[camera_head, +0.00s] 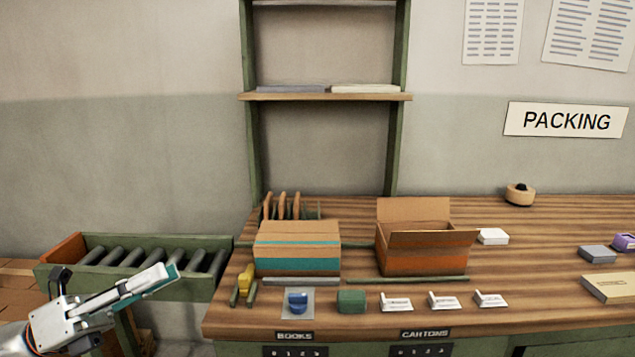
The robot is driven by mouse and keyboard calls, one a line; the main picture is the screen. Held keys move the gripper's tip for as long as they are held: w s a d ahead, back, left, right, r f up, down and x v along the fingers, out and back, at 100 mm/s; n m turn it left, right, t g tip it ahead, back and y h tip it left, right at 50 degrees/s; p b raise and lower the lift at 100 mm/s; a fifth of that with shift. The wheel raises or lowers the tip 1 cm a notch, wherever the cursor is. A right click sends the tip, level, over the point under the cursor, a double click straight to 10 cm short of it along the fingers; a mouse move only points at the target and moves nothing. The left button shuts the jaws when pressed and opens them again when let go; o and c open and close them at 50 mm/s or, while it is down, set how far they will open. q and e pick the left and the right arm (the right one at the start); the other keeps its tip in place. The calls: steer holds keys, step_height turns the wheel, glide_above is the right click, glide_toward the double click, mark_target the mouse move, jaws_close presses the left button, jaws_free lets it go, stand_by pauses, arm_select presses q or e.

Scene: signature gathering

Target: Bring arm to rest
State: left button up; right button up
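My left gripper (165,280) comes in from the lower left, in front of the roller conveyor and left of the packing table (560,308). Its long pale fingers point up and to the right, with a teal strip along the tip. They are seen from the side, so I cannot tell whether they are open or shut. It is apart from the things on the table. My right gripper is not in view.
The roller conveyor (225,288) stands left of the table. A closed carton (297,232) with a teal band and an open carton (425,262) stand on the table. A blue stamp-like object (297,301), a green block (351,301) and several white cards lie near the front edge.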

arm_select(q)
step_height(320, 180, down, 25)
steer(key=n+t+y+p, duration=0.2)
steer(key=n+t+y, duration=1.05)
steer(key=n, duration=1.45)
steer(key=s+d+f+n+g+y, duration=0.1)
steer(key=s+f+n+g+y, duration=0.1)
steer(key=s+f, duration=0.3)
steer(key=s+d+f+n+g+y+p, duration=0.1)
steer(key=s+f+n+g, duration=0.3)
steer(key=f, duration=0.4)
steer(key=s+d+f+n+g+y, duration=0.2)
steer(key=s+f+n+g+y, duration=0.1)
steer(key=s+f, duration=0.4)
steer(key=shift+s+d+f+n+p, duration=0.3)
steer(key=shift+s+n, duration=0.1)
steer(key=shift+n, duration=0.4)
steer(key=shift+r, duration=0.1)
